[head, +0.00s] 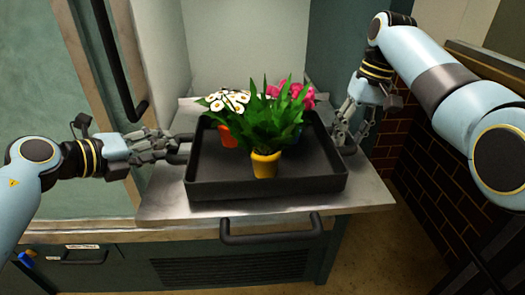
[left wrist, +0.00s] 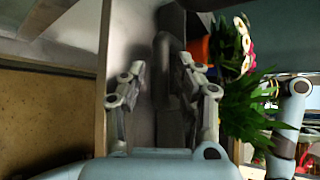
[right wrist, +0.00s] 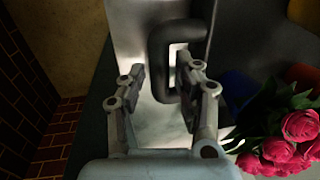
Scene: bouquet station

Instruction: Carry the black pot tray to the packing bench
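The black pot tray (head: 225,188) sits on a grey metal worktop with a dark handle at each short side. It holds a yellow pot (head: 265,165) with green leaves, an orange pot (head: 228,138) with white daisies, and pink flowers (head: 297,95) behind. My left gripper (head: 174,146) is open at the tray's left handle (left wrist: 162,70), which lies between its fingers in the left wrist view. A firm touch cannot be seen on either side.
The metal worktop (head: 180,205) has a dark bar handle (head: 270,230) on its front. Pale walls (head: 245,45) stand behind the tray, and a glass door (head: 45,80) with a black handle is at left. A brick wall (head: 430,185) and open floor (head: 400,250) are at right.

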